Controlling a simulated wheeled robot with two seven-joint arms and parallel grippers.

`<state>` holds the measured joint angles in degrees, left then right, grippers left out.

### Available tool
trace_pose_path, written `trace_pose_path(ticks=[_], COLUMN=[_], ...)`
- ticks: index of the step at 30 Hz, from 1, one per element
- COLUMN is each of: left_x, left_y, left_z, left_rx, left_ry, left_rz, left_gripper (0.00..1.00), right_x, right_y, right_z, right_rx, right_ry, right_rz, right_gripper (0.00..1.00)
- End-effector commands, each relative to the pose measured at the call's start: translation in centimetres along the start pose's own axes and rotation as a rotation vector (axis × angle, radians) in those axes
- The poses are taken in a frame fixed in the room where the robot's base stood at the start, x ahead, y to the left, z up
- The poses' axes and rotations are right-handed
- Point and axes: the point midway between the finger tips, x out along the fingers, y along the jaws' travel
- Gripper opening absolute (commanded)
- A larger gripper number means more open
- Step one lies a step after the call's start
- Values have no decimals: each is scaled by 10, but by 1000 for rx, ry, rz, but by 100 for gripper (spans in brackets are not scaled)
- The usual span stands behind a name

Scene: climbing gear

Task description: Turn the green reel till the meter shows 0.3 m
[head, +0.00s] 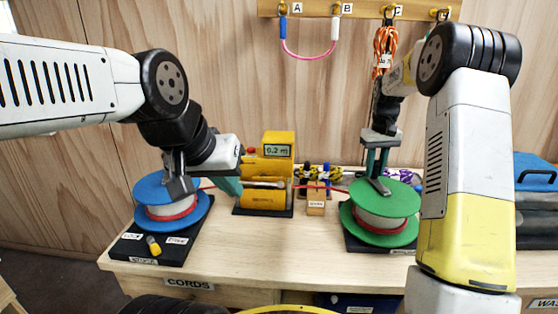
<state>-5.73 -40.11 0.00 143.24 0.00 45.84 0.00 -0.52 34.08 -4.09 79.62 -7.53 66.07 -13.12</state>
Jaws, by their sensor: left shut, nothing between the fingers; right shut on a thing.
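The green reel (384,231) stands on its dark base at the right of the workbench, with red cord wound on its white core. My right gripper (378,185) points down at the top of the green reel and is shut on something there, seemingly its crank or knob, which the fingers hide. The yellow meter (265,198) stands between the reels and its display (277,151) reads 0.2 m. Red cord runs from the blue reel (150,192) through the meter to the green reel. My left gripper (182,186) is shut and empty by the top of the blue reel.
A label block (316,200) stands right of the meter, with coiled cords behind. The blue reel's base carries a yellow-tipped lever (153,246) between two labels. A hook rail (362,10) holds a pink sling (308,56) and orange rope (386,46). The bench front is clear.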

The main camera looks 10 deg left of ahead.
Motion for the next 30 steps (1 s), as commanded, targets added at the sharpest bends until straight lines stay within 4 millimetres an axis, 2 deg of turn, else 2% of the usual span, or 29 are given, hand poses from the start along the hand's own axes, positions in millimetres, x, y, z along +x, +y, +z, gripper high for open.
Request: trace_pose_path(ticks=[24,30], left_x=[0,0], left_y=[0,0], left_z=[0,0], left_rx=[0,0], left_ry=[0,0], left_rz=[0,0], left_gripper=[0,0], right_x=[1,1], right_y=[0,6], right_z=[0,1], right_rx=[0,2], right_ry=[-2,-2], right_rz=[-1,-1], right_gripper=[0,0])
